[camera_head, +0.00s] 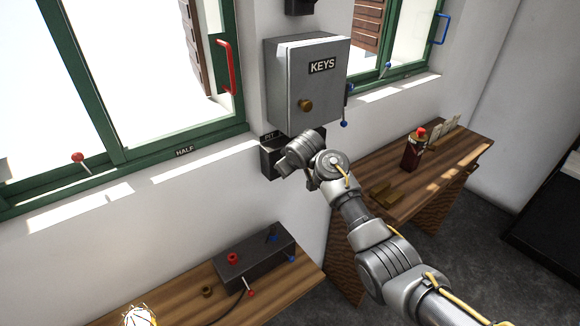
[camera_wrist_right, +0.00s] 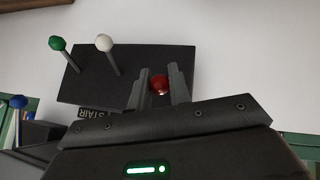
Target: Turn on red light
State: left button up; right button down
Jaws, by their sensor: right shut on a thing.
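A dark switch box (camera_wrist_right: 90,82) on the wall carries a green-knobbed lever (camera_wrist_right: 57,43), a white-knobbed lever (camera_wrist_right: 104,43) and a red knob (camera_wrist_right: 159,84) in the right wrist view. My right gripper (camera_wrist_right: 160,88) is shut on the red knob, with a finger on each side of it. In the head view my right gripper (camera_head: 285,160) reaches the switch box (camera_head: 268,160) below the key cabinet and hides most of it. Any stem below the red knob is hidden. No red light can be made out for sure. My left gripper is not in view.
A grey KEYS cabinet (camera_head: 308,85) hangs just above my right gripper. A black box (camera_head: 255,257) with red and blue knobs sits on the near wooden table (camera_head: 190,300). A red-topped bottle (camera_head: 413,150) stands on the right wooden table (camera_head: 455,162). Green-framed windows line the wall.

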jog(key=c, duration=1.3)
grip_release()
jog(key=shift+w, duration=0.1)
jog(key=shift+c, duration=0.2)
jog(key=shift+s+d+r, duration=0.1)
jog(key=shift+s+r, duration=0.25)
jog(key=shift+r, duration=0.05)
jog(key=b+v, duration=0.3)
jog(key=v, duration=0.6)
jog(key=shift+s+r, duration=0.2)
jog(key=shift+r, duration=0.15)
jog(key=shift+d+f, duration=0.1)
jog(key=shift+d, duration=0.05)
